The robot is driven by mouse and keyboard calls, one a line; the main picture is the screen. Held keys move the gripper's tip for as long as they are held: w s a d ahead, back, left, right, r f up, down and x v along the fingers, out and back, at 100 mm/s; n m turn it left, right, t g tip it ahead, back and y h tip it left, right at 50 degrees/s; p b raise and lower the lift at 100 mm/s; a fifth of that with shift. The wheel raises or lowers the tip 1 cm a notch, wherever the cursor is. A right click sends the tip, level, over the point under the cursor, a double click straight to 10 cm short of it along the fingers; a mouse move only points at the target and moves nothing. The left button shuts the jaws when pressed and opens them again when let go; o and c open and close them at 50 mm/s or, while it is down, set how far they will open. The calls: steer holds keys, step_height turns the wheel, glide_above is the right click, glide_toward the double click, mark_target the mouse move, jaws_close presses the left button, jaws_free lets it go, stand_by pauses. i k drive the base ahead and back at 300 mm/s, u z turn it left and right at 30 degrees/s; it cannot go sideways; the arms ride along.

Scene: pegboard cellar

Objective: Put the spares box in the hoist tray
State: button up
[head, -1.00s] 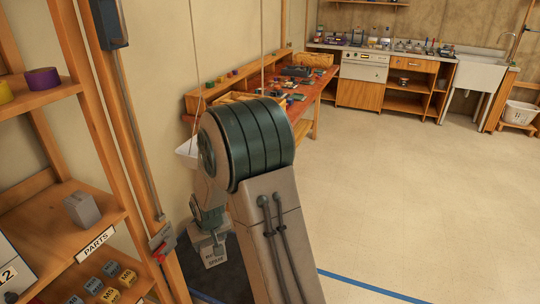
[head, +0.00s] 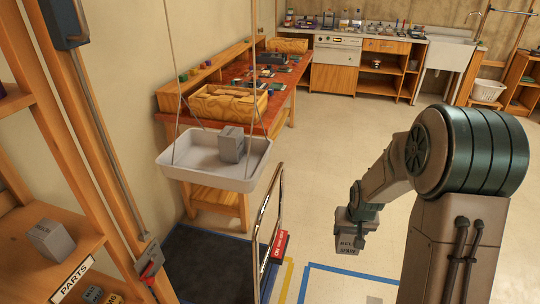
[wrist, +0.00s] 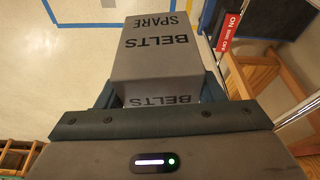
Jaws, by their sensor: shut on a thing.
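My gripper (head: 356,215) is shut on a grey box (head: 349,244) lettered BELTS SPARE in the wrist view (wrist: 157,57). The box hangs below the gripper, right of the cart rail and above the floor. The hoist tray (head: 190,178) is a white, shallow tray hanging on cords at left centre. Another grey box (head: 231,144) stands inside the tray toward its right side; its lettering is not readable. The held box is to the right of the tray, well apart from it.
A metal rail (head: 262,238) with a red ON sign (head: 279,247) rises over a dark mat (head: 203,262) beside the tray. A wooden bench (head: 215,200) stands behind the tray. A PARTS shelf (head: 75,258) with a grey block (head: 51,240) is at left. Floor at right is open.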

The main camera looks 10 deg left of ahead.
mark_target(195, 160)
steer(key=z, duration=1.3)
steer(key=k, duration=1.8)
steer(key=u, duration=1.35)
steer(key=i, duration=0.9)
steer(key=u, duration=0.05)
